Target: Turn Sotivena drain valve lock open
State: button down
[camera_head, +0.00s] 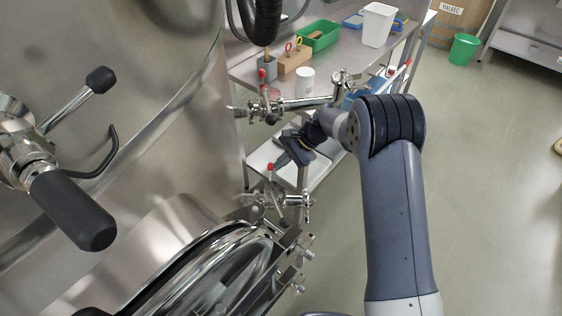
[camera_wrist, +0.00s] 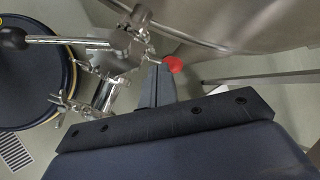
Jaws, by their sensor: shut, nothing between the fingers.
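A steel drain valve (camera_head: 285,199) sits low on the vat, below my gripper. Its lever ends in a red knob (camera_head: 270,166). In the wrist view the valve's steel fittings (camera_wrist: 105,92) lie left of my fingers, and the red knob (camera_wrist: 172,63) is just beyond the fingertips. My gripper (camera_head: 280,160) is shut and empty, close beside the red knob; I cannot tell whether they touch. The fingers also show in the wrist view (camera_wrist: 157,75). A second valve (camera_head: 265,108) with a red handle sits higher on the vat. No name label is readable.
The steel vat (camera_head: 130,40) fills the left, with a black-gripped handle (camera_head: 75,208) and round hatch (camera_head: 215,265). A steel table (camera_head: 335,60) behind holds a green bin (camera_head: 318,36), a white container (camera_head: 377,25) and a cup (camera_head: 305,82). The floor right of my arm is clear.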

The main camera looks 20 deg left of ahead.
jog(key=shift+s, duration=0.1)
jog(key=shift+s+d+f+b, duration=0.2)
jog(key=shift+s+b, duration=0.15)
jog(key=shift+s, duration=0.3)
jog(key=shift+d+r, duration=0.1)
jog(key=shift+d, duration=0.05)
jog(key=w+d+f+v, duration=0.1)
jog(key=v, duration=1.1)
jog(key=shift+w+d+r, duration=0.15)
jog(key=shift+w+d, duration=0.1)
jog(key=shift+w, duration=0.1)
jog(key=shift+s+a, duration=0.1)
